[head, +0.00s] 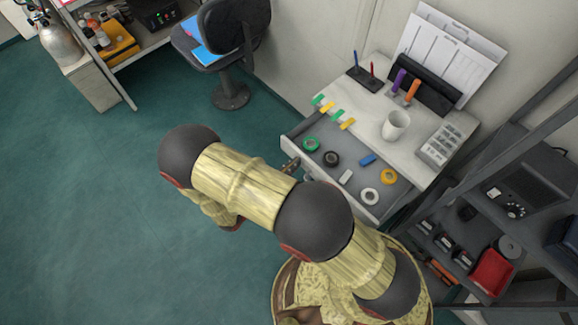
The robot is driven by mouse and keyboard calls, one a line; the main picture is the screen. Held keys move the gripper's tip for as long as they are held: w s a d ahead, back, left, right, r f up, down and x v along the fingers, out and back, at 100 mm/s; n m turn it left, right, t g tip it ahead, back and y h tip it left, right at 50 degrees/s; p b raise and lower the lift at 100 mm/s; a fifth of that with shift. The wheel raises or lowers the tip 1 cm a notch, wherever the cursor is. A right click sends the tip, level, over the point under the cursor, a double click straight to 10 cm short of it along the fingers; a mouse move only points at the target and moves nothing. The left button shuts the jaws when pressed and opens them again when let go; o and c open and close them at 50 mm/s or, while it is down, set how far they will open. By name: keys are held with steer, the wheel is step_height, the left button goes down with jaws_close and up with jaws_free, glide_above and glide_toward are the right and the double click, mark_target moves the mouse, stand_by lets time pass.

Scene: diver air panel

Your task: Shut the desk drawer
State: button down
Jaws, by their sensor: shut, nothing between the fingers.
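The desk drawer (338,184) is pulled out from the white desk (368,112). Its grey inside shows tape rolls and small blocks. My arm crosses in front of the drawer's left part and hides some of its front. My gripper (291,166) shows only as a small brown and dark end past the arm, close to the drawer's front near its left corner. It is shut with nothing held. I cannot tell whether it touches the drawer front.
A white mug (396,125), a phone-like keypad (445,144) and pen holders stand on the desk. A dark shelf rack (520,200) is close on the right. An office chair (225,45) stands at the back. The green floor (90,200) on the left is clear.

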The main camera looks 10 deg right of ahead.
mark_target(304, 156)
steer(key=p+x, duration=0.1)
steer(key=x, duration=1.8)
steer(key=shift+w, duration=0.1)
steer(key=shift+a, duration=0.1)
steer(key=shift+a, duration=0.25)
steer(key=p+v, duration=0.1)
steer(key=v, duration=1.2)
steer(key=shift+s+p, duration=0.3)
steer(key=shift+s, duration=0.05)
steer(key=shift+a, duration=0.1)
